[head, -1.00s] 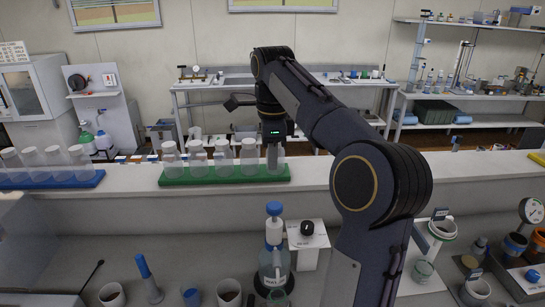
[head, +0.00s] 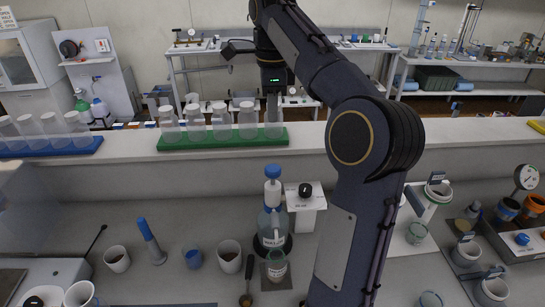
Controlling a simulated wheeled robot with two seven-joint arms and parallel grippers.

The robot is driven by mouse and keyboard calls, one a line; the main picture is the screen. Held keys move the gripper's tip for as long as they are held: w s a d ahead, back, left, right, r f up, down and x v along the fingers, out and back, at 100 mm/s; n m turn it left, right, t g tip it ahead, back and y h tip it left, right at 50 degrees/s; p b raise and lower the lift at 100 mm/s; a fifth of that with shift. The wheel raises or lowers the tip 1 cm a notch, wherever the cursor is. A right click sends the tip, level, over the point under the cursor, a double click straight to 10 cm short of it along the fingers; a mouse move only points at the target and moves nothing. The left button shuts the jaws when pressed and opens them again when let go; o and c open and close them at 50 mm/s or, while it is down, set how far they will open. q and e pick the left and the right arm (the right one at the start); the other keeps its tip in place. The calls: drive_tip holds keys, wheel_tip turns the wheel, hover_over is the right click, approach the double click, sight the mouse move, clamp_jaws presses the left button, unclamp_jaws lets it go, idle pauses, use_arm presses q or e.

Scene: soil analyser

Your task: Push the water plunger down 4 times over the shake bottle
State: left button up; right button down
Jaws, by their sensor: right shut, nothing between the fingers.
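The water bottle (head: 272,232) stands upright on the bench near the middle, with a white pump neck and a blue plunger (head: 273,169) on top. A clear labelled bottle, apparently the shake bottle (head: 277,268), stands just in front of it at its base. My right gripper (head: 273,112) points down, shut and empty, above the plunger in the picture with a visible gap. It overlaps the rack bottles behind it, and its exact depth over the plunger is unclear. My left gripper is not in view.
A green rack (head: 222,141) of clear bottles stands on the ledge behind, with a blue rack (head: 50,149) at left. A white box with a black knob (head: 305,191) is right of the pump. Cups (head: 229,256) and a blue-handled tool (head: 151,240) stand to the left.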

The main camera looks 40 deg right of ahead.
sight(273, 168)
wheel_tip(273, 168, down, 14)
drive_tip(key=shift+r, duration=0.1)
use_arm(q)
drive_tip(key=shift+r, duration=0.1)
use_arm(e)
drive_tip(key=shift+s, duration=0.1)
idle(0.3)
